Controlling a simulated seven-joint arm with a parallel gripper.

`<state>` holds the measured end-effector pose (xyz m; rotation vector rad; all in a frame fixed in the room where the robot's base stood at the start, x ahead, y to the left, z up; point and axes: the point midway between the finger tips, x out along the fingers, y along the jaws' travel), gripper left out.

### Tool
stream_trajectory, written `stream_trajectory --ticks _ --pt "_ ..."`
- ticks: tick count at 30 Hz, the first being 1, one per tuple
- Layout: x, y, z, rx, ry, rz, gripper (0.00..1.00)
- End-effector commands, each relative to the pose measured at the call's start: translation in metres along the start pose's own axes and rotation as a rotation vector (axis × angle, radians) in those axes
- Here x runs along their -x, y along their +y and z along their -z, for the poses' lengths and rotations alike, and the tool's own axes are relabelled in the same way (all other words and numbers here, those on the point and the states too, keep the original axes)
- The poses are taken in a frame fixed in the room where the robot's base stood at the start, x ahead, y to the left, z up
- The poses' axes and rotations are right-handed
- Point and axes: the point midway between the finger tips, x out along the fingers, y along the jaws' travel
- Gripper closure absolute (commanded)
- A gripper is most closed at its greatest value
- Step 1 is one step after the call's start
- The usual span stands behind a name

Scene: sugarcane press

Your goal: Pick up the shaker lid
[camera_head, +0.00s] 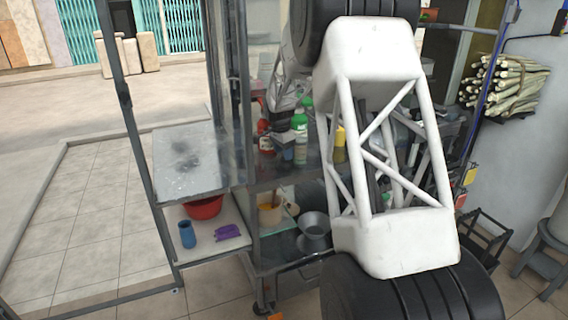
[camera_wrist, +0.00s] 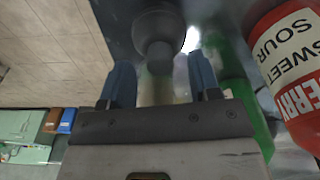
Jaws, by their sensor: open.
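A dark grey, rounded piece with a narrower round end, which looks like the shaker lid (camera_wrist: 160,28), is at the top middle of the wrist view. It lies in line with the gap between the fingers, and its narrow end reaches toward that gap. My gripper (camera_wrist: 162,78) has two blue fingers spread apart, one on each side. I cannot tell whether either finger touches the lid. In the head view my gripper (camera_head: 285,154) is low beside the bottles on the cart shelf, and I cannot make out the lid there.
A red bottle with a white label (camera_wrist: 292,70) stands close at the right of the wrist view, with a green bottle (camera_wrist: 238,85) beside my right finger. A red bowl (camera_head: 204,208), blue cup (camera_head: 187,235) and purple item (camera_head: 228,232) are on the lower left shelf.

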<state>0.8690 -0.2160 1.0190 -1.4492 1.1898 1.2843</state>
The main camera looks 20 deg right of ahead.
Motion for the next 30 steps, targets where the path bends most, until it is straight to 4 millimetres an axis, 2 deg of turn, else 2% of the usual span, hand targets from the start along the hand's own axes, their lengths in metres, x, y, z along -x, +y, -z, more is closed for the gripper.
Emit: stream_trajectory --ticks 16,27,30 --pt "-0.0002 -0.0001 0.0001 0.000 0.000 0.000 0.45" --pt "-0.0002 -0.0001 0.0000 0.000 0.000 0.000 1.00" --pt "-0.0002 -0.0001 0.0001 0.000 0.000 0.000 1.00"
